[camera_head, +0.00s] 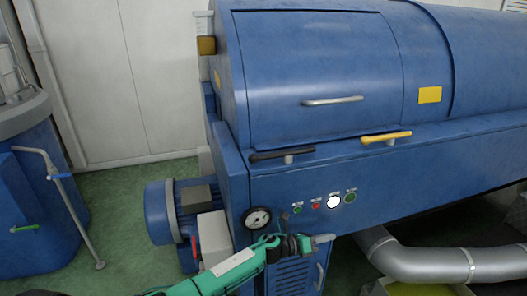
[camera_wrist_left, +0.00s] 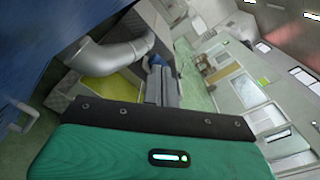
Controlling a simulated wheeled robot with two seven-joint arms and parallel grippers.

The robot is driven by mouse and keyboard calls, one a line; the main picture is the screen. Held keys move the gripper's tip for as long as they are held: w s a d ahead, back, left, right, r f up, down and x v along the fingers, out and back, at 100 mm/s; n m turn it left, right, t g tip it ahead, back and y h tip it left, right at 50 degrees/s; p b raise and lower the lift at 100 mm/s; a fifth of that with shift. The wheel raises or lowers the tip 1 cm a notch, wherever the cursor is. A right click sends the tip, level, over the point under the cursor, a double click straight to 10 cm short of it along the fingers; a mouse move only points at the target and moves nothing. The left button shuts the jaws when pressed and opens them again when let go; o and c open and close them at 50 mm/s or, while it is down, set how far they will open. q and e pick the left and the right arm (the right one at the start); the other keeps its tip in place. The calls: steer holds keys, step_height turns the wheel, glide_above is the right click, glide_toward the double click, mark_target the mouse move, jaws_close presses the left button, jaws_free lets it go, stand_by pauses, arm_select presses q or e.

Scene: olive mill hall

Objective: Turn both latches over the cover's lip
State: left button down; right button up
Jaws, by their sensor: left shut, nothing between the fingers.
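The blue cover (camera_head: 310,60) is down on the machine, with a grey bar handle (camera_head: 332,101) on its front. A black latch (camera_head: 282,154) on a short grey post is at the lower left of the cover's edge. A yellow latch (camera_head: 386,137) on a similar post is further right. Both bars lie roughly along the lower edge; I cannot tell whether either overlaps the lip. My left gripper (camera_head: 324,239) is shut and empty, in front of the control panel, below both latches and apart from them. Neither latch shows in the left wrist view. My right gripper is not in view.
A thick grey pipe (camera_head: 430,262) runs at the lower right. A blue motor (camera_head: 163,212) stands at the left. The space before the latches looks clear.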

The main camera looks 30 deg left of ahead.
arm_select(q)
step_height(320, 180, up, 18)
steer(key=d+m+g+h+p, duration=0.15)
steer(key=m+g, duration=0.65)
steer(key=m, duration=1.1)
steer(key=s+a+r+m+y, duration=0.1)
steer(key=a+r+m+y, duration=0.5)
steer(key=a+r, duration=0.4)
steer(key=s+a+r+m+g+y+p, duration=0.1)
steer(key=a+r+m+y, duration=0.6)
steer(key=a, duration=0.8)
step_height(320, 180, up, 4)
steer(key=shift+s+a+f+y, duration=0.25)
steer(key=shift+s+a+y, duration=0.1)
steer(key=shift+s+y, duration=0.4)
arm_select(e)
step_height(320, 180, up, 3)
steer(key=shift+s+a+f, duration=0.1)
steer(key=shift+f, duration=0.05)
arm_select(q)
steer(key=shift+w+f, duration=0.1)
